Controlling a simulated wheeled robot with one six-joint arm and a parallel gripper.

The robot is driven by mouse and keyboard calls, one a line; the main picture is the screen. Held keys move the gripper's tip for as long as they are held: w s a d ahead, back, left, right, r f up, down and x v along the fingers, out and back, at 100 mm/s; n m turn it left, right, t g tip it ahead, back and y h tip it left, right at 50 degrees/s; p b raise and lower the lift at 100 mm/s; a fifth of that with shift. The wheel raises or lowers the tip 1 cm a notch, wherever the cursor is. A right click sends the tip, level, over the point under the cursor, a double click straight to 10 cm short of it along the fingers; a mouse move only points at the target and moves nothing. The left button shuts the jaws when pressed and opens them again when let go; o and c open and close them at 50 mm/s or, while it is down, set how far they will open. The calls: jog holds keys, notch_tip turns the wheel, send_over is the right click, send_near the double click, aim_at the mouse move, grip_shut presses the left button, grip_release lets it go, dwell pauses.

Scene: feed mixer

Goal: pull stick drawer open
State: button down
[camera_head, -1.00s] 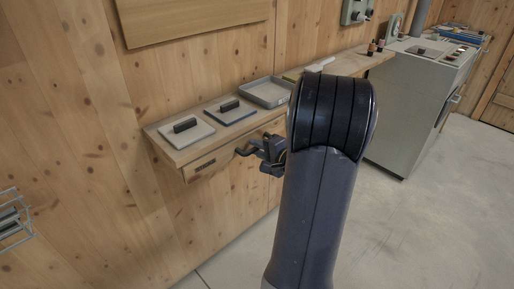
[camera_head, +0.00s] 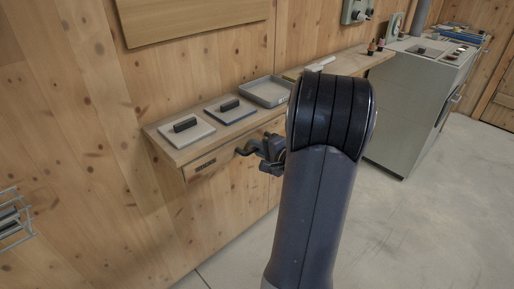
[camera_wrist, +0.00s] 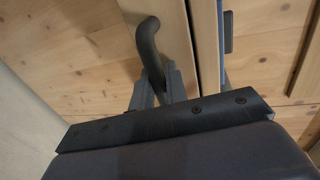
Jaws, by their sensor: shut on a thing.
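The wooden drawer front (camera_head: 207,166) sits under the shelf top at the wall, with a dark slot or plate near its left end. Its dark curved handle (camera_head: 243,151) sticks out; in the wrist view the handle (camera_wrist: 149,42) is a bent dark bar. My gripper (camera_head: 262,151) is at the handle, and in the wrist view its grey fingers (camera_wrist: 158,84) are closed around the bar's lower end. A narrow dark gap runs along the light wood beside the handle. Whether the drawer stands out from the shelf, I cannot tell. My arm hides the drawer's right part.
On the shelf (camera_head: 165,139) are two square plates with black grips, a light one (camera_head: 187,132) and a dark one (camera_head: 231,114), and a grey tray (camera_head: 268,104). A grey cabinet (camera_head: 405,120) stands at the right. A wire rack (camera_head: 14,222) is at lower left. The floor in front is clear.

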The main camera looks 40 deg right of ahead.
jog(key=f+b+v, duration=0.3)
jog(key=b+v, duration=0.1)
jog(key=v, duration=1)
jog(key=shift+s, duration=0.3)
jog(key=shift+d+r, duration=0.1)
jog(key=c, duration=1.8)
grip_release()
jog(key=v, duration=1.1)
jog(key=shift+w, duration=0.15)
jog(key=shift+x, duration=5.45)
